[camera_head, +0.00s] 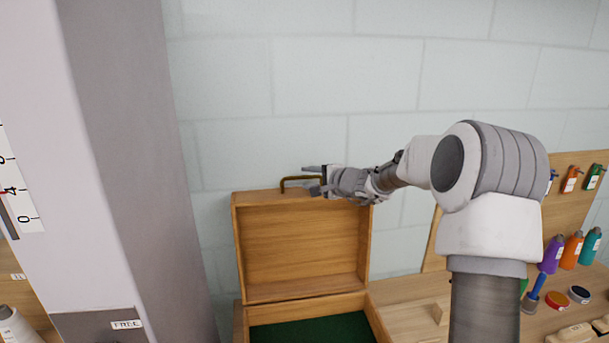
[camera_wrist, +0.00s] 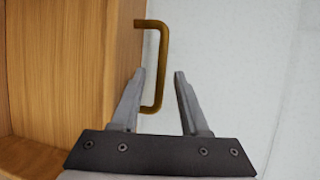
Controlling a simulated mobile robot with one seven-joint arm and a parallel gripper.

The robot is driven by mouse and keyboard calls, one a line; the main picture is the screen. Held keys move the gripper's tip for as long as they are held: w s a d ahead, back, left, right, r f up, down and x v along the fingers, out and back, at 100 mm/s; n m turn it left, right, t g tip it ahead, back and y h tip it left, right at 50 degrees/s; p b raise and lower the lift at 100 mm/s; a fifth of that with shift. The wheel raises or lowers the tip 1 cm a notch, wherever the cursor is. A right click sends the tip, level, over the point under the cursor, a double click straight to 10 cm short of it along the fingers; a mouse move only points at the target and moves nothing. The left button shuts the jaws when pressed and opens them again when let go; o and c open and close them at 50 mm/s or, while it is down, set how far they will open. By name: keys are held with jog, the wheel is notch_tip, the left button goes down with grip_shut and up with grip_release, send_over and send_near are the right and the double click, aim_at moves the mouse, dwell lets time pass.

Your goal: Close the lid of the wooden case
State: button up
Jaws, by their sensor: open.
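The wooden case stands with its lid (camera_head: 300,242) raised upright against the pale wall, and the lid also fills the left of the wrist view (camera_wrist: 70,65). Its base (camera_head: 240,322) has a green lining (camera_head: 312,331). A brass handle (camera_head: 284,182) sits on the lid's top edge and also shows in the wrist view (camera_wrist: 160,65). My gripper (camera_head: 312,179) is open at the handle. In the wrist view the handle's lower part lies between the fingertips (camera_wrist: 159,75), nearer the left finger. I cannot tell whether they touch.
A grey column (camera_head: 150,150) stands left of the case. On the right, a wooden bench (camera_head: 405,295) holds several coloured bottles (camera_head: 572,250) and small jars (camera_head: 557,299). The pale block wall (camera_head: 330,75) is close behind the lid.

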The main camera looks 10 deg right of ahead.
jog(key=shift+x, duration=1.15)
grip_shut()
dwell(0.7)
